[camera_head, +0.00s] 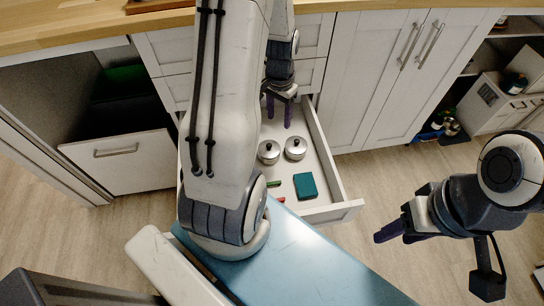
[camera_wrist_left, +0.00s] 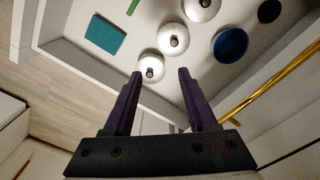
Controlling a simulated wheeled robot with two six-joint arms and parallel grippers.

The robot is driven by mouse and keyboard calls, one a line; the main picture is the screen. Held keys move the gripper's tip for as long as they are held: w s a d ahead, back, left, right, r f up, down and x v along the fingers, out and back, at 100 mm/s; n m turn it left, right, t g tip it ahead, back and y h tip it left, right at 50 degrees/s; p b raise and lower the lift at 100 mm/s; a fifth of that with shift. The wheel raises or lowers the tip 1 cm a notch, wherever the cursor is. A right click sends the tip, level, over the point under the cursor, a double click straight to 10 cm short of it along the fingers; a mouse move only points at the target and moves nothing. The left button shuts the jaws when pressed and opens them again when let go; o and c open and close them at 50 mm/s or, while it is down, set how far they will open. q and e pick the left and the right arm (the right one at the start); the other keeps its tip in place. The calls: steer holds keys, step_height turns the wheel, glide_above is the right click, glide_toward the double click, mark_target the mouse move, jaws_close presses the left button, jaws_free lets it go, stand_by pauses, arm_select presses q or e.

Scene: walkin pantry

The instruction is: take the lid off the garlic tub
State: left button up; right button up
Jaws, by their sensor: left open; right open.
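Two round lidded tubs, a left one (camera_head: 269,152) and a right one (camera_head: 295,148), stand in an open white drawer (camera_head: 328,160). Each has a pale lid with a dark knob. In the left wrist view three such lids show in a row: far (camera_wrist_left: 202,8), middle (camera_wrist_left: 173,41) and near (camera_wrist_left: 150,67). I cannot tell which is the garlic tub; no label is readable. My left gripper (camera_head: 279,118) is open and empty over the back of the drawer; in its wrist view (camera_wrist_left: 160,73) the near lid appears between the fingertips. My right gripper (camera_head: 394,226) is open and empty, right of the drawer.
A teal box (camera_head: 306,186) and small green and red items lie in the drawer's front. The left wrist view also shows a blue round thing (camera_wrist_left: 230,45) and a gold-coloured bar (camera_wrist_left: 271,87). A wooden counter (camera_head: 75,22) runs above.

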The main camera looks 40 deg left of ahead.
arm_select(q)
steer(key=b, duration=0.1)
glide_above(269, 144)
step_height(269, 144, down, 4)
steer(key=shift+n, duration=0.4)
steer(key=f, duration=0.2)
steer(key=f+b, duration=0.1)
steer(key=f, duration=0.1)
steer(key=shift+s+a+f, duration=0.15)
steer(key=shift+a+f, duration=0.05)
steer(key=shift+f, duration=0.2)
steer(key=f, duration=0.2)
steer(key=f+b, duration=0.2)
steer(key=f, duration=0.1)
steer(key=shift+d+f, duration=0.3)
steer(key=shift+r, duration=0.1)
jaws_close()
arm_select(e)
step_height(269, 144, down, 6)
steer(key=shift+r, duration=0.2)
